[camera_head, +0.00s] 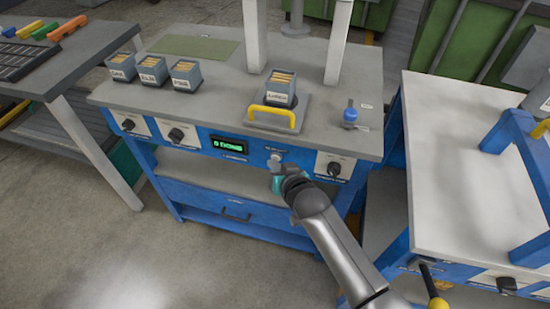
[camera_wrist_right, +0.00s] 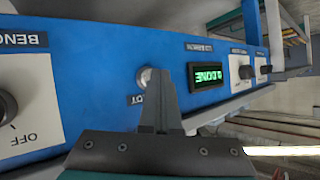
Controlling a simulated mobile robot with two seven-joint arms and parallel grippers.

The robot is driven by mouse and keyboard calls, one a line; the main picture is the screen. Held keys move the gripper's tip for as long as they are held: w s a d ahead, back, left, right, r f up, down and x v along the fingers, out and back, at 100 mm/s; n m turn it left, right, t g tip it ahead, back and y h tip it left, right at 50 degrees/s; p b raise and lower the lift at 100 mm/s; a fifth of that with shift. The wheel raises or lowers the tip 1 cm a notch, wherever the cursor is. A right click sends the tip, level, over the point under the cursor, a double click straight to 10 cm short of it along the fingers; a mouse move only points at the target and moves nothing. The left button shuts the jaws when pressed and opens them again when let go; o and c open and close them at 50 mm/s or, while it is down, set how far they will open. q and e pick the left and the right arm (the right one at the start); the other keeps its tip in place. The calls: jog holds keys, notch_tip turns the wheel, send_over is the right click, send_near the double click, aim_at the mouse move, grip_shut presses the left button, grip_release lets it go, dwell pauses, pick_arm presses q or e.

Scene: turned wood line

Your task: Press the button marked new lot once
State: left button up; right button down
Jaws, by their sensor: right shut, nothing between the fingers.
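The round pale button (camera_head: 275,157) sits on the blue front panel (camera_head: 258,152) of the grey-topped bench. In the right wrist view the button (camera_wrist_right: 145,77) is partly covered by my fingers. The label beside it is half hidden; "LOT" can be read. My right gripper (camera_head: 276,168) is shut and empty, with its fingertips (camera_wrist_right: 161,72) right at the button. I cannot tell whether they touch it. A display with green text (camera_head: 229,146) is left of the button; in the wrist view the display (camera_wrist_right: 208,75) shows green digits and letters. My left gripper is not in view.
Dark knobs (camera_head: 334,168) flank the panel. Small labelled bins (camera_head: 187,77), a bin on a yellow-handled tray (camera_head: 271,117) and a blue-capped item (camera_head: 350,112) stand on the benchtop. A white-topped bench (camera_head: 465,150) is at the right.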

jog(key=shift+s+a+p, duration=0.2)
jog(key=shift+s+p, duration=0.25)
jog(key=shift+s, duration=0.2)
jog(key=s+p, duration=0.1)
jog(key=s+a, duration=0.1)
jog(key=s, duration=0.1)
jog(key=s+p, duration=0.1)
jog(key=shift+s+a+p, duration=0.3)
jog(key=shift+s+p, duration=0.05)
jog(key=shift+s, duration=0.05)
dwell(0.6)
